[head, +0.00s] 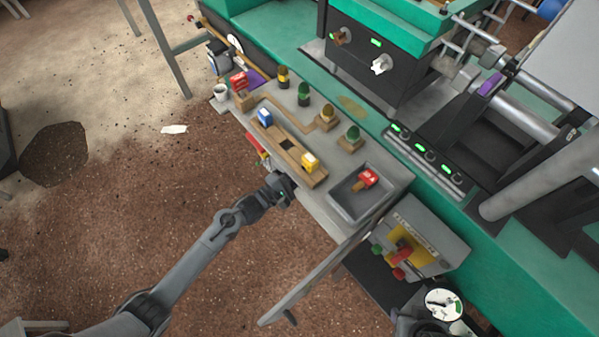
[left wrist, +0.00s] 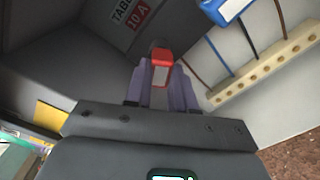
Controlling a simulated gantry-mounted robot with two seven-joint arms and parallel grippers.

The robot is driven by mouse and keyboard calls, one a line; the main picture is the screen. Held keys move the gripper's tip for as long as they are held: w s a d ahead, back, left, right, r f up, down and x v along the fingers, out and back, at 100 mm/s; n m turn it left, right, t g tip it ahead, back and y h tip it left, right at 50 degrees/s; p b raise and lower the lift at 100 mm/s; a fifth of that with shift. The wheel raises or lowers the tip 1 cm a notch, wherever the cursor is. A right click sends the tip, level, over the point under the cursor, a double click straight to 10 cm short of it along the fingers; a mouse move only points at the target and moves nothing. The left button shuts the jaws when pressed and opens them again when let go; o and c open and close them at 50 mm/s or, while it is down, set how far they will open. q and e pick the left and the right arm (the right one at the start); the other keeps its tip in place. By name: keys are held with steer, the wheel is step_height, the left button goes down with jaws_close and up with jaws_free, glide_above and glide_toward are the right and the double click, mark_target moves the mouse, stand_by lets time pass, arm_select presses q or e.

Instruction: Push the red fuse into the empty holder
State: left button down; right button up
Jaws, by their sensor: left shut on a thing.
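My left gripper (head: 284,186) is at the front edge of the grey bench top, just in front of the wooden rail. In the left wrist view its fingers (left wrist: 161,88) are shut on the red fuse (left wrist: 162,60), which has a pale face and sits at the fingertips. The head view does not show this fuse clearly. The wooden rail (head: 275,131) carries a blue fuse (head: 265,116) and a yellow fuse (head: 310,161), with a dark empty holder (head: 287,143) between them. The blue fuse also shows in the left wrist view (left wrist: 228,10). My right gripper is not in view.
A grey tray (head: 345,205) right of the rail holds a red-topped piece (head: 367,178). Several green and yellow-topped plugs (head: 304,94) stand behind the rail. A pale strip with holes and wires (left wrist: 265,65) lies right of the fingers. A control box (head: 410,240) stands at right.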

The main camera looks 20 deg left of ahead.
arm_select(q)
steer(key=c, duration=0.9)
jaws_free()
steer(key=shift+o, duration=0.2)
steer(key=shift+s, duration=0.1)
steer(key=p+v, duration=0.3)
steer(key=v, duration=0.2)
steer(key=shift+s+a+p, duration=0.1)
steer(key=shift+p, duration=0.3)
